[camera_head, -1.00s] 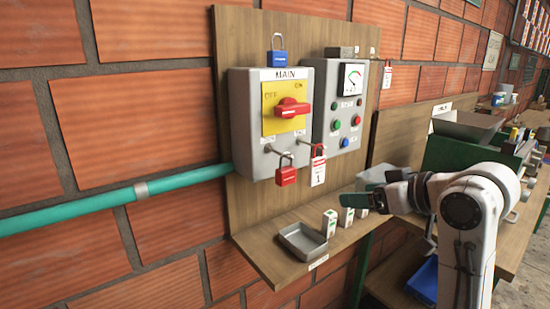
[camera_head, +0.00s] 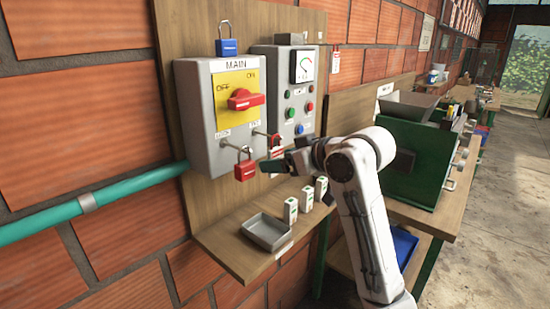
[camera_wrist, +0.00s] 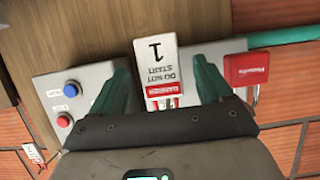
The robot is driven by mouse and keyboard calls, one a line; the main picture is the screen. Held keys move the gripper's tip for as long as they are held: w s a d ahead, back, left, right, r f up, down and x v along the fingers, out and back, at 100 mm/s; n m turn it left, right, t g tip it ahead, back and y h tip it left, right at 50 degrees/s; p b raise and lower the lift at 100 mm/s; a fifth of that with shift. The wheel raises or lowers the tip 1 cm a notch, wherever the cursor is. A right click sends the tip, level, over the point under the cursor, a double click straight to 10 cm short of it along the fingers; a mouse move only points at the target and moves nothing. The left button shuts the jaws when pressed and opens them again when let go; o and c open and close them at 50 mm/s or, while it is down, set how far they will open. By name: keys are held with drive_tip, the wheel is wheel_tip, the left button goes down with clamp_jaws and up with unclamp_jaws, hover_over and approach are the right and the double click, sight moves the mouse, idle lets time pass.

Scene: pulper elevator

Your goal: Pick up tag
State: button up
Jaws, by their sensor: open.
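My gripper is open. In the head view the tag (camera_head: 277,146) hangs below the grey control box, partly hidden by my gripper (camera_head: 272,165). A red padlock (camera_head: 245,169) hangs just left of the gripper. It also shows right of the fingers in the wrist view (camera_wrist: 246,70).
The MAIN switch box (camera_head: 222,112) and button box (camera_head: 288,95) are behind the gripper. Another tag (camera_head: 335,63) hangs at the board's right edge.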

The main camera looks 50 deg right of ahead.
drive_tip(key=shift+x, duration=1.2)
drive_tip(key=shift+c, duration=0.4)
drive_tip(key=c, duration=0.9)
drive_tip(key=shift+r, duration=0.1)
drive_tip(key=shift+c, duration=0.2)
